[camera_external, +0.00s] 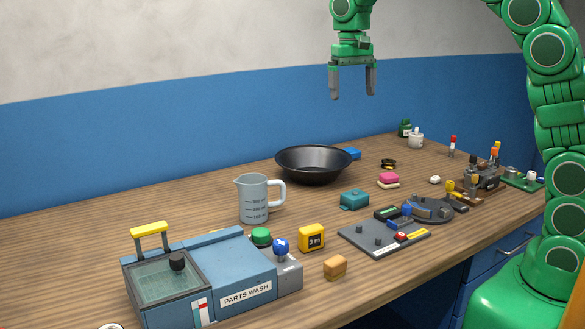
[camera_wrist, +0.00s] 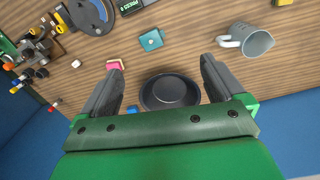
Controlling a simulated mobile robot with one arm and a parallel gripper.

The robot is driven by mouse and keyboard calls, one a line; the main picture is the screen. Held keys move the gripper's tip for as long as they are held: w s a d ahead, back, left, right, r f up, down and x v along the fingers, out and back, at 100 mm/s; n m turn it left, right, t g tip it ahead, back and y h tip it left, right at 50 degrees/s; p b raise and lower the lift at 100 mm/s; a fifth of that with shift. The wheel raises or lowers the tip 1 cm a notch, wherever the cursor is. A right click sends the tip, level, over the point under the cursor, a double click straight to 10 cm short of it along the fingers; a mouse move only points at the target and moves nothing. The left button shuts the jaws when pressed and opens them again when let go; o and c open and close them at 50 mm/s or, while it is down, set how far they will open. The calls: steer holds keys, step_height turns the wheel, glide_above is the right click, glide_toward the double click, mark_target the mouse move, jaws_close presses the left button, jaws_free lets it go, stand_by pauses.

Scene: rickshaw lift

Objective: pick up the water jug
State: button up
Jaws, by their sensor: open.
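The water jug (camera_external: 254,199) is a grey measuring jug with dark markings, a spout at the left and a handle at the right. It stands upright on the wooden workbench (camera_external: 190,213), left of a black bowl. In the wrist view the jug (camera_wrist: 256,43) is at the upper right, outside the fingers. My gripper (camera_external: 353,97) is open and empty, high above the bench and to the right of the jug. In the wrist view my gripper (camera_wrist: 160,75) has its two dark fingers apart, with the bowl between and below them.
The black bowl (camera_external: 313,165) stands right of the jug. A blue parts washer (camera_external: 225,262) is in front of the jug. A teal box (camera_external: 354,199), a yellow tape measure (camera_external: 311,237) and a grey fixture plate (camera_external: 384,240) are nearby. Bare bench lies left of the jug.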

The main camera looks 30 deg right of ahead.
glide_above(275, 183)
steer(key=d, duration=0.2)
step_height(275, 183, down, 5)
steer(key=shift+a+f, duration=0.65)
steer(key=shift+a, duration=0.45)
step_height(275, 183, down, 16)
steer(key=shift+r, duration=0.15)
steer(key=shift+w+d+f, duration=0.15)
steer(key=shift+w+f, duration=0.05)
steer(key=shift+f, duration=1.75)
steer(key=shift+w+d+f, duration=0.1)
steer(key=shift+w+f, duration=0.05)
steer(key=shift+f, duration=1.75)
steer(key=shift+c, duration=0.3)
steer(key=c, duration=1.4)
